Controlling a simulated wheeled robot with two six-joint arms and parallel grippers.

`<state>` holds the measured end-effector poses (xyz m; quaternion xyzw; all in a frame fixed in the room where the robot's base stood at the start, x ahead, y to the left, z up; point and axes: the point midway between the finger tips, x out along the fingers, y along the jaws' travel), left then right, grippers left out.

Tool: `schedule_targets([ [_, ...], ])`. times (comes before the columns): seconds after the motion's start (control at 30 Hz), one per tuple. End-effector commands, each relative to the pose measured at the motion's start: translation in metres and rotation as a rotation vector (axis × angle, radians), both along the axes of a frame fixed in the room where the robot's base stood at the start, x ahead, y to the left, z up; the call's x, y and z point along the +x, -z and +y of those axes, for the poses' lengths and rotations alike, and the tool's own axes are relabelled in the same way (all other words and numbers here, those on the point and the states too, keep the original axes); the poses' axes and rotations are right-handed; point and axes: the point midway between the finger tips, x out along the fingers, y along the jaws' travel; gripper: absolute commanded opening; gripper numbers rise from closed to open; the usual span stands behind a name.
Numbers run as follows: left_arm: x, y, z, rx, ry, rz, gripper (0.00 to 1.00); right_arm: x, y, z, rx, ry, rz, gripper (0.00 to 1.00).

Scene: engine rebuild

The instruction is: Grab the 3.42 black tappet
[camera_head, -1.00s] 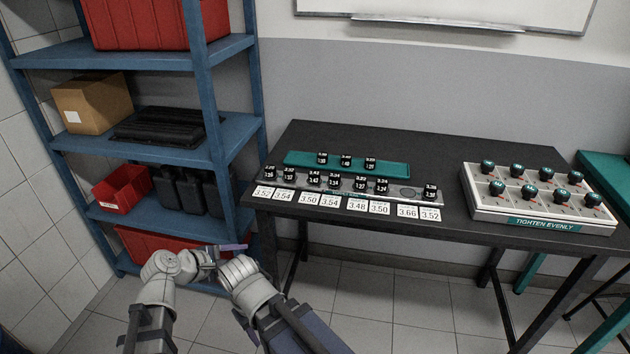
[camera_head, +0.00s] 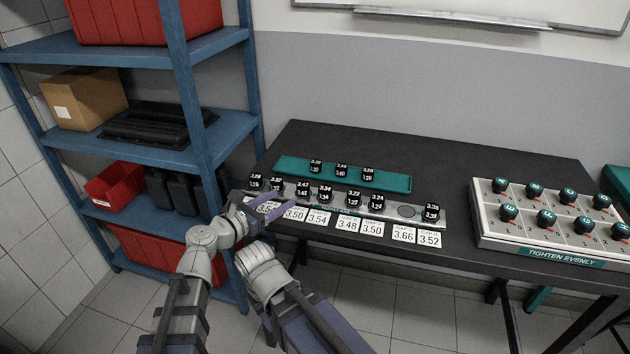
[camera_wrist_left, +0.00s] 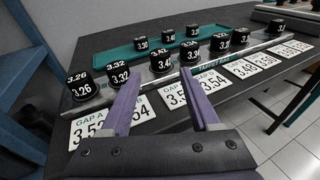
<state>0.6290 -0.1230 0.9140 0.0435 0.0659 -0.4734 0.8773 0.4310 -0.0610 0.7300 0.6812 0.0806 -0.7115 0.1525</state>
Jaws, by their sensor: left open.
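The 3.42 black tappet (camera_head: 303,190) stands third from the left in the grey holder's row, its label small in the head view. My right gripper is not in view.
Tappets marked 3.32 (camera_head: 277,186) and 3.34 (camera_head: 324,194) flank it closely. A teal tray (camera_head: 392,182) with 3 tappets lies behind. White gap cards (camera_head: 347,225) lie in front. A blue shelf (camera_head: 224,130) stands left; a box of knobs (camera_head: 540,245) sits right.

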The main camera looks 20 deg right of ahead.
Motion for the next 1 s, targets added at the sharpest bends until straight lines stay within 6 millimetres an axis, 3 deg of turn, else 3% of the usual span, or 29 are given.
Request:
schedule_targets([
  [0.27, 0.001, -0.001, -0.002, -0.014, -0.005, 0.010, 0.62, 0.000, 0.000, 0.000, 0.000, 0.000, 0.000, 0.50],
  [0.53, 0.015, 0.004, -0.022, -0.013, -0.002, 0.009, 0.62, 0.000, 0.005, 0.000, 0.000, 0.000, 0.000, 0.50],
  [0.77, 0.018, 0.007, -0.026, -0.013, -0.003, 0.009, 0.62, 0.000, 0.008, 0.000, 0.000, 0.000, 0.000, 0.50],
  [1.0, 0.035, 0.020, -0.051, -0.012, -0.001, 0.009, 0.62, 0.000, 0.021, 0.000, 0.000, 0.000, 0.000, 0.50],
])
